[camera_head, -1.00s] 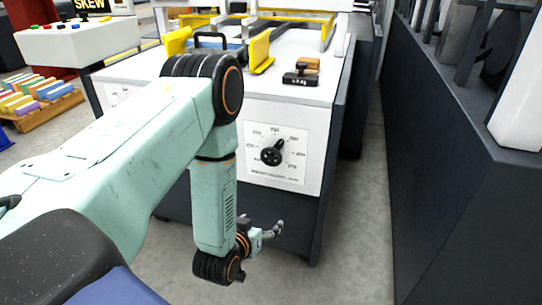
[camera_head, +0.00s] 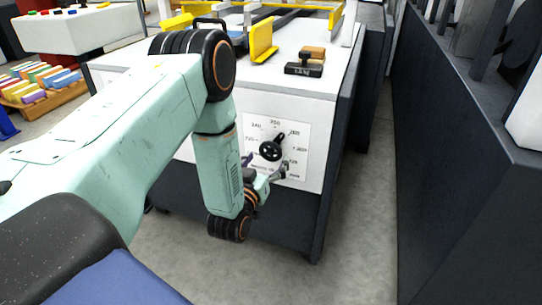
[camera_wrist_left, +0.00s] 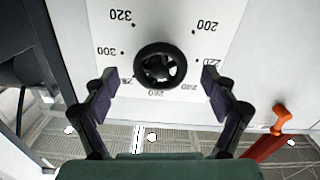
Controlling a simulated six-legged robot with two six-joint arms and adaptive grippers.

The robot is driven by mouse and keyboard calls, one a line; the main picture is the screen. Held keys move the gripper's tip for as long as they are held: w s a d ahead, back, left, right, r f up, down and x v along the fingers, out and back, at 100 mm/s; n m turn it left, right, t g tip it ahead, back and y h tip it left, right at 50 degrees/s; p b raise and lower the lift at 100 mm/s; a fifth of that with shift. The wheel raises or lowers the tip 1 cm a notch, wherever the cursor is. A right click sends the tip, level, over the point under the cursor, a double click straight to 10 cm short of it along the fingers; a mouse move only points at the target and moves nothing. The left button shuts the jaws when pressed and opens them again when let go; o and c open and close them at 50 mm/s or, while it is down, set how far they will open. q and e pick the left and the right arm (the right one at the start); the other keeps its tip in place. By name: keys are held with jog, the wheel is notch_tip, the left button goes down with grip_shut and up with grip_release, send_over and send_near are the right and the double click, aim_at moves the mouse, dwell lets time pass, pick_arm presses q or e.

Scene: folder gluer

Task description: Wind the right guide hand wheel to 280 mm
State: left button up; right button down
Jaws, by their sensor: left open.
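The hand wheel (camera_head: 271,150) is a small black wheel on a white dial plate (camera_head: 301,133) on the front of the white machine. In the head view its crank handle points to the upper right, towards a number too small to read surely. In the left wrist view the wheel (camera_wrist_left: 160,65) sits in front of the dial, with 320, 300 and 200 showing upside down around it. My left gripper (camera_head: 266,168) is open just below the wheel. In the wrist view its fingers (camera_wrist_left: 160,88) stand apart on either side of the wheel, not visibly touching it. My right gripper is out of view.
A dark wall-like cabinet (camera_head: 450,150) runs along the right, with a clear floor aisle (camera_head: 365,220) between. An orange-tipped lever (camera_wrist_left: 281,115) shows in the wrist view.

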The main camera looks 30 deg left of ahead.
aim_at(270, 154)
pick_arm(q)
jog(key=shift+b+x, duration=0.4)
jog(key=shift+x, duration=1.2)
jog(key=c, duration=1.2)
jog(key=shift+o, duration=0.2)
jog(key=shift+r+m+p, duration=0.15)
jog(key=shift+m+p, duration=0.55)
jog(key=shift+p, duration=0.15)
jog(key=shift+m+p, duration=0.55)
jog(key=shift+m, duration=0.25)
jog(key=o, duration=1.2)
jog(key=shift+c, duration=0.2)
